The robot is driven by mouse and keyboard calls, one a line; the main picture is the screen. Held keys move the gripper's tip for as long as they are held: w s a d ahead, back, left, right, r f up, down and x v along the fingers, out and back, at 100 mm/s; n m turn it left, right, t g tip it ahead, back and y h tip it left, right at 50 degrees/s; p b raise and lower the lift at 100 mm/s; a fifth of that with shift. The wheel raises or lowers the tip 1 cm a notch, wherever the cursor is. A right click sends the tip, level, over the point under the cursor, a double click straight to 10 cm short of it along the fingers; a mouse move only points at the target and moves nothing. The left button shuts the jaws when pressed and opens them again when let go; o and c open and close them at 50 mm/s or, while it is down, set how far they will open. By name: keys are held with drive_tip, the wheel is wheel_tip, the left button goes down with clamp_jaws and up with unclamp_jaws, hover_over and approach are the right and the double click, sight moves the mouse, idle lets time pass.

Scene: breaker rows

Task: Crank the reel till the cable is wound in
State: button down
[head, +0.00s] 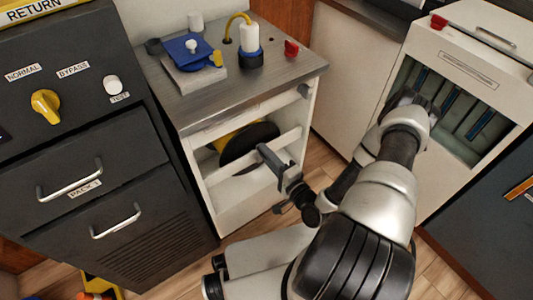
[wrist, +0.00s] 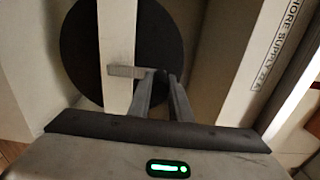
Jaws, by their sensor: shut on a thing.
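The reel shows in the head view as a black disc (head: 249,146) with a yellow drum (head: 228,137) behind it, inside the open front of a white cabinet. In the wrist view the black disc (wrist: 82,55) sits behind a pale bar. A short grey crank piece (wrist: 125,71) crosses that bar and ends at my fingertips. My gripper (wrist: 162,78) is shut on the crank's end, which the fingers mostly hide. In the head view my gripper (head: 268,155) is at the reel's right side. A yellow cable (head: 237,18) loops from a white and blue plug on the cabinet top.
The cabinet's metal top (head: 255,75) carries a blue device (head: 187,49) and a red knob (head: 291,48). A dark panel with drawers (head: 95,165) stands close on the left. A white unit with an open slotted bay (head: 465,95) is on the right. Wood floor (head: 440,265) shows between.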

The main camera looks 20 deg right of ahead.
drive_tip(key=shift+w+r, duration=0.1)
drive_tip(key=c, duration=1.6)
unclamp_jaws()
drive_tip(key=p+v, duration=0.2)
drive_tip(key=v, duration=1.5)
drive_tip(key=shift+s, duration=0.25)
